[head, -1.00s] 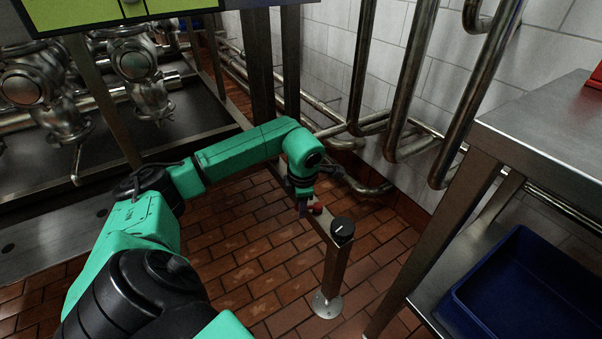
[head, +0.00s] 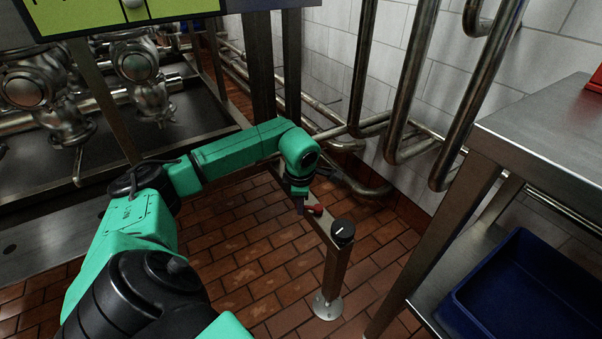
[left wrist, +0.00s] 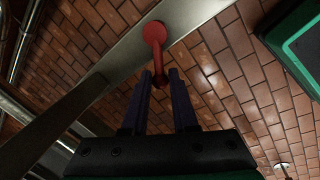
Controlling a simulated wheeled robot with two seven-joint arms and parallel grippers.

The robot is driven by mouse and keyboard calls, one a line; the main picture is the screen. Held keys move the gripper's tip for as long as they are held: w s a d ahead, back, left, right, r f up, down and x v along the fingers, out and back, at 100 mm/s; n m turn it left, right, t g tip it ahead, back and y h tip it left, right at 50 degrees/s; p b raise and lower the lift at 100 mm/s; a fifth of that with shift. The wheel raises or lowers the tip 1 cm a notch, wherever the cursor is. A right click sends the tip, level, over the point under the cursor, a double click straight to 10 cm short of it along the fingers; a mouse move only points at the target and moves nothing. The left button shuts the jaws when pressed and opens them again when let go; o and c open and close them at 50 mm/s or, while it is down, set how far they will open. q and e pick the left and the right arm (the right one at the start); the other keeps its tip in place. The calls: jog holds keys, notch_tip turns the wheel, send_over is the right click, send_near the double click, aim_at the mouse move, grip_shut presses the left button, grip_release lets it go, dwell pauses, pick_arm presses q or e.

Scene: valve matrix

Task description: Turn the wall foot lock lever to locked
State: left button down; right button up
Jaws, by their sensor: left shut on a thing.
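The red lock lever (head: 314,209) sits on top of a low metal rail (head: 320,232), left of a black round knob (head: 342,231). In the left wrist view the red lever (left wrist: 155,34) has a round hub on the metal bar (left wrist: 85,90) and an arm reaching toward my fingers. My left gripper (head: 303,207) is at the lever from above; its dark fingers (left wrist: 160,82) are shut on the end of the lever's arm. The arm's tip is partly hidden between the fingers. My right gripper is not in view.
A metal post (head: 334,275) with a floor flange holds up the rail. A steel table (head: 550,130) with a blue bin (head: 530,290) below stands on the right. Bent pipes (head: 410,80) run along the tiled wall. Brick floor (head: 240,250) in front is clear.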

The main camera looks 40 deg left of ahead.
pick_arm(q)
jog(key=shift+w+a+m, duration=0.3)
jog(key=shift+m, duration=0.5)
jog(key=w+m, duration=0.1)
jog(key=m, duration=0.1)
jog(key=m+h, duration=0.1)
jog(key=m, duration=0.1)
jog(key=w+a+m+p, duration=0.1)
jog(key=m, duration=0.1)
jog(key=shift+w+r+t, duration=0.1)
jog(key=shift+w+t, duration=0.2)
jog(key=shift+w+m+h, duration=0.3)
jog(key=shift+w+m, duration=0.1)
jog(key=shift+m, duration=0.7)
jog(key=shift+w+m+h, duration=0.3)
jog(key=shift+w+m, duration=0.1)
jog(key=shift+m, duration=0.7)
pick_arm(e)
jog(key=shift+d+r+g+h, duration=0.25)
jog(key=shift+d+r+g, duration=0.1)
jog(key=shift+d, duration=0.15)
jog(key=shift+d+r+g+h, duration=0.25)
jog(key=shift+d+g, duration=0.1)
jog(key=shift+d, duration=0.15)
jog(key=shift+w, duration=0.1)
pick_arm(q)
jog(key=c, duration=0.9)
grip_release()
jog(key=shift+d, duration=0.1)
